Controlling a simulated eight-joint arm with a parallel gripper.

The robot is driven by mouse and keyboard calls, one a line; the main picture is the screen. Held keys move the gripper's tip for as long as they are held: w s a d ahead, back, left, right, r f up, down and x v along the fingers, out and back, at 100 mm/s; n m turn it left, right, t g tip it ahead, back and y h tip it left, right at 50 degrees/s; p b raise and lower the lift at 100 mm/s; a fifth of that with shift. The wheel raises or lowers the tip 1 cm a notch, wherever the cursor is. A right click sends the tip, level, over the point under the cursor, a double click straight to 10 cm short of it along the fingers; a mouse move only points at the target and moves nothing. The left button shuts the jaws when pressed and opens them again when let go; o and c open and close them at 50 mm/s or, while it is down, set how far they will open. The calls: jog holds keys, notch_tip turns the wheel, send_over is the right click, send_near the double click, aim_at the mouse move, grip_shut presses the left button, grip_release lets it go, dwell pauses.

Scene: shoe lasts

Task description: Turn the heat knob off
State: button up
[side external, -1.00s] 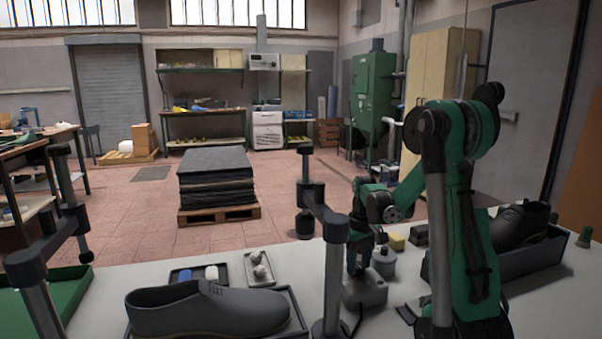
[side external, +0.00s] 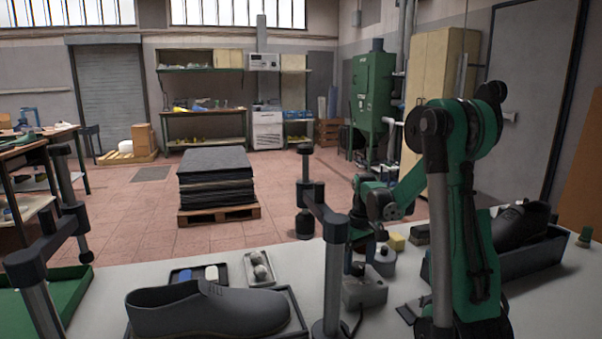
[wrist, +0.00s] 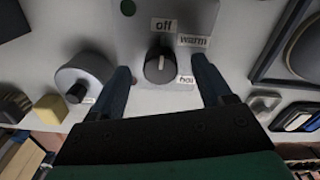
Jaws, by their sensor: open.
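A grey heat-control box (side external: 365,294) stands on the bench, with a dark round knob (side external: 357,268) on top. In the wrist view the knob (wrist: 159,66) has a white pointer line running roughly up the picture, towards the "off" label (wrist: 165,25). The "warm" label (wrist: 193,41) is to its upper right and the "hot" label (wrist: 186,80) to its lower right. My gripper (wrist: 162,78) is open, with one finger on each side of the knob in the picture and gaps between. In the side view my gripper (side external: 361,250) is above the box, partly hidden by a dark post.
A round grey container (side external: 382,262) and a yellow block (side external: 397,242) are close behind the box. A grey shoe (side external: 205,310) lies in a tray at the left. A dark shoe (side external: 520,226) sits in a bin at the right. Dark clamp posts (side external: 333,270) stand in front.

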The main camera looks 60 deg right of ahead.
aim_at(359, 264)
jog(key=shift+r, duration=2.6)
